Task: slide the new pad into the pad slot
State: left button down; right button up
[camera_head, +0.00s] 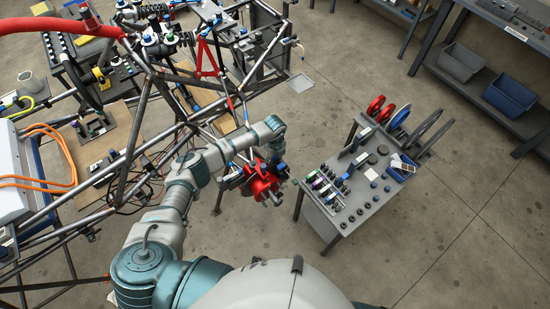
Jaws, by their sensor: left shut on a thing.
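A red brake caliper (261,183) sits at the end of the tube chassis, in the middle of the view. My left arm reaches up from the bottom, and its gripper (256,163) is at the upper side of the caliper. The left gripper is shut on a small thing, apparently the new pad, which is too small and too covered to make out. The pad slot is hidden by the gripper and the caliper body, so I cannot tell whether the pad is inside it. My right gripper is out of view.
A grey parts table (352,215) with small parts, discs and a blue bin (401,168) stands to the right of the caliper. Chassis tubes (146,165) crowd the left side. A shelf with bins (509,95) is at the upper right. Bare floor lies between.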

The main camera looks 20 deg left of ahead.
pick_arm(q)
jog(key=c, duration=0.7)
grip_release()
notch_tip(320, 180, up, 12)
jog(key=shift+a+f, duration=0.1)
